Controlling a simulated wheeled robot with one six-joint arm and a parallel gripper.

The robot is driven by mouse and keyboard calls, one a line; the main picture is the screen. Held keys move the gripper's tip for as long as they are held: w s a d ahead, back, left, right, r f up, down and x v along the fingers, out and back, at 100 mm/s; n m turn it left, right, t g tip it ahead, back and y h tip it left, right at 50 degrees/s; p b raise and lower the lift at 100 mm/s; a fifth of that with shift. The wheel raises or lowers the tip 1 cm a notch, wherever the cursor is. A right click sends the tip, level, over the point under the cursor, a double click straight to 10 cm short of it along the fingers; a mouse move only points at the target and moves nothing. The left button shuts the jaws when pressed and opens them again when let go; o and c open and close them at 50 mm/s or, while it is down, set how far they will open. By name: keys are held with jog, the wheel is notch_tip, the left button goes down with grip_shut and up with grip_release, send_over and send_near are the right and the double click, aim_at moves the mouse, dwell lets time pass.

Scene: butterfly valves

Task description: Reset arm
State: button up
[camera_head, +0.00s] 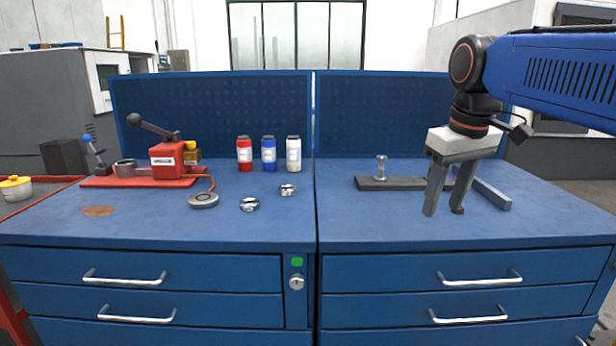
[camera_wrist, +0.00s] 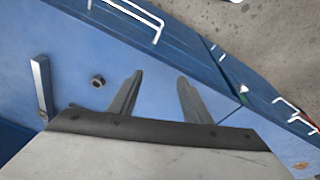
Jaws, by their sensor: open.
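My gripper (camera_head: 444,208) hangs above the right half of the blue workbench (camera_head: 380,222), fingers pointing down. Its two fingers are apart with nothing between them; they also show in the wrist view (camera_wrist: 160,77). A small dark nut-like piece (camera_wrist: 97,81) lies on the bench beside the fingers in the wrist view. Two small metal valve-like pieces, one nearer (camera_head: 249,204) and one farther (camera_head: 288,189), lie on the left half of the bench.
A dark fixture base (camera_head: 400,184) with a metal post (camera_head: 381,168) stands behind my gripper. A grey bar (camera_head: 485,190) lies to its right. A red press (camera_head: 167,159) and three bottles (camera_head: 269,154) stand at the left. The front right bench top is mostly clear.

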jog(key=s+d+f+m+t, duration=0.1)
jog(key=s+f+m, duration=0.1)
jog(key=s+f, duration=0.6)
jog(key=s+d+f+m+t, duration=0.1)
jog(key=s+f+m, duration=0.1)
jog(key=s+f, duration=0.7)
notch_tip(320, 180, down, 6)
jog(key=shift+d+f, duration=0.1)
jog(key=shift+d, duration=0.1)
